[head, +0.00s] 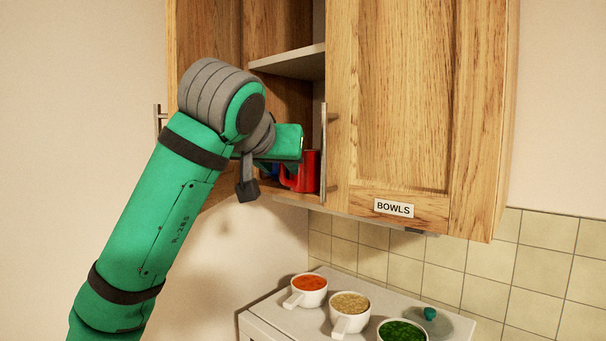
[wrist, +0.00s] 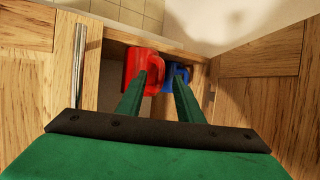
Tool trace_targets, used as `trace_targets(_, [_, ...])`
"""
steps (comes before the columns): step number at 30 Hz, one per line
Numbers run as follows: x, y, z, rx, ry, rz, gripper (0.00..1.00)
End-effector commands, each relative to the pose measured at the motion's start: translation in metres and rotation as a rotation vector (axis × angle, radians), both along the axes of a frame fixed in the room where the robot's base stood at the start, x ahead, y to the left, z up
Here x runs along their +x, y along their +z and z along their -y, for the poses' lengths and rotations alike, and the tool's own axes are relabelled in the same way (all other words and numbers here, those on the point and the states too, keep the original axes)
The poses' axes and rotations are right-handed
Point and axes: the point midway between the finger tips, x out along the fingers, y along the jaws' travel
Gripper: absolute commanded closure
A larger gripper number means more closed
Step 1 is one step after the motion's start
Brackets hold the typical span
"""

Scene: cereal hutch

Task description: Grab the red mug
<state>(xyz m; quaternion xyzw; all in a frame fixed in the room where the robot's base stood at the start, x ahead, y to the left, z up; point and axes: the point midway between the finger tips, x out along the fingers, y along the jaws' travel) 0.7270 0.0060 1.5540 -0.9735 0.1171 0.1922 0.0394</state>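The red mug (head: 312,172) stands on the bottom shelf of the open cabinet, partly behind the door edge and my gripper, its handle toward the left. In the wrist view the red mug (wrist: 134,66) lies ahead, beyond my left finger. A blue mug (wrist: 176,77) is close beside it, beyond my right finger; only a sliver shows in the head view. My gripper (wrist: 167,72) is open, its two green fingers apart and reaching to the mugs. The left fingertip overlaps the red mug's handle side. I cannot tell whether the handle is between the fingers or touched.
The cabinet door labelled BOWLS (head: 394,208) is to the right of the opening. A middle shelf (head: 292,62) is above the mugs.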

Motion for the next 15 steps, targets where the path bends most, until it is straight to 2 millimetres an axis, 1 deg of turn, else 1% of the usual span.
trace_targets(3, [0.0072, -0.0032, 0.0022, 0.001, -0.001, 0.0, 0.67])
trace_targets(10, [0.0082, -0.0035, 0.0025, 0.0, -0.001, 0.001, 0.67])
trace_targets(11, [0.0082, -0.0035, 0.0025, 0.0, -0.001, 0.001, 0.71])
trace_targets(12, [0.0081, -0.0034, 0.0025, 0.0, -0.001, 0.001, 0.81])
trace_targets(14, [0.0081, -0.0034, 0.0025, 0.0, -0.001, 0.001, 0.95])
trace_targets(15, [0.008, -0.0033, 0.0025, 0.0, -0.001, 0.001, 1.0])
